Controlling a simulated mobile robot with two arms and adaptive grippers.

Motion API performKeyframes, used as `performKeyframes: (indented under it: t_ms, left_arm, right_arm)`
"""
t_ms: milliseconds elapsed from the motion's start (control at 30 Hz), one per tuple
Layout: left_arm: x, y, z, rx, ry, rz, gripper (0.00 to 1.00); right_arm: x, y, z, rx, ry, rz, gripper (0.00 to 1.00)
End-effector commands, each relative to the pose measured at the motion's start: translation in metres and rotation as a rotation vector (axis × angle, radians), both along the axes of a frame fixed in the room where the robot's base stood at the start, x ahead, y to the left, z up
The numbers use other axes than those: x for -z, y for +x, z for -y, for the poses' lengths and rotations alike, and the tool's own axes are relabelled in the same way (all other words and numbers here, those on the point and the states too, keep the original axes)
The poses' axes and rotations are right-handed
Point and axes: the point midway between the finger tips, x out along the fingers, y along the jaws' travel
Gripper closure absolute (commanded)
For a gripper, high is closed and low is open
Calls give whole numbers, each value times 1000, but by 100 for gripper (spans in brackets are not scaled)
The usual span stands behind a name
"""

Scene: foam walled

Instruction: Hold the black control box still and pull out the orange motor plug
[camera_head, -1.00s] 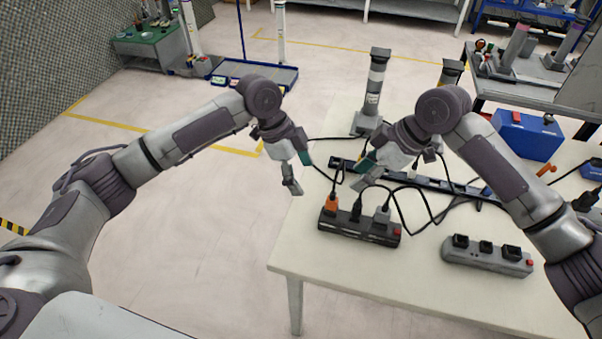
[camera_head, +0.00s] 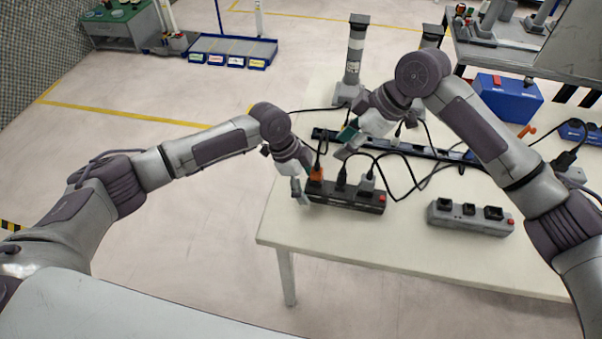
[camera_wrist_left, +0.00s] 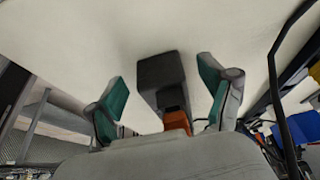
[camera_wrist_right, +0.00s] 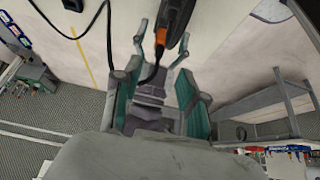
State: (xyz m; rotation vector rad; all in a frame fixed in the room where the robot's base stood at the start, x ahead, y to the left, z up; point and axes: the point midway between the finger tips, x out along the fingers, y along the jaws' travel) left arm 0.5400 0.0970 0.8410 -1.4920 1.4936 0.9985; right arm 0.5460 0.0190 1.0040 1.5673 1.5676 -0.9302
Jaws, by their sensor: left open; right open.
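The black control box (camera_head: 345,197) lies near the table's left edge with several plugs along its top. The orange motor plug (camera_head: 316,174) sits at its left end, its cable rising. My left gripper (camera_head: 300,188) is open at the box's left end. In the left wrist view the dark box (camera_wrist_left: 161,75) lies between its spread fingers, with the orange plug (camera_wrist_left: 176,121) below. My right gripper (camera_head: 345,143) is open and empty above and behind the box. In the right wrist view the orange plug (camera_wrist_right: 179,13) shows beyond its fingers; whether the left fingers touch the box is unclear.
A grey power strip (camera_head: 470,217) with dark sockets lies to the right. A long black strip (camera_head: 420,150) and loose black cables lie behind the box. A grey post (camera_head: 354,60) and a blue case (camera_head: 508,100) stand further back. The table's front is clear.

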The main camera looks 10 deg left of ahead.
Motion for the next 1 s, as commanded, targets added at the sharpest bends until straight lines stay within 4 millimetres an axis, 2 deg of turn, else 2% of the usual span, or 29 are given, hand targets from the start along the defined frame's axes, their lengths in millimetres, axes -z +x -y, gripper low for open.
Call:
performKeyframes:
  t_ms: [333, 367, 767, 800, 867, 1000]
  left_arm:
    - [4, 0, 2, 0, 0, 0, 19]
    - [4, 0, 2, 0, 1, 0, 22]
    - [4, 0, 2, 0, 1, 1, 89]
    - [4, 0, 2, 0, 1, 1, 92]
    - [4, 0, 2, 0, 1, 1, 92]
    - [4, 0, 2, 0, 1, 1, 92]
  right_arm:
    - [0, 0, 0, 0, 0, 0, 58]
    - [0, 0, 0, 0, 0, 0, 58]
    - [0, 0, 0, 0, 0, 0, 58]
    - [0, 0, 0, 0, 0, 0, 57]
    - [0, 0, -1, -1, -3, 0, 49]
    - [-1, 2, -13, -11, -65, -3, 49]
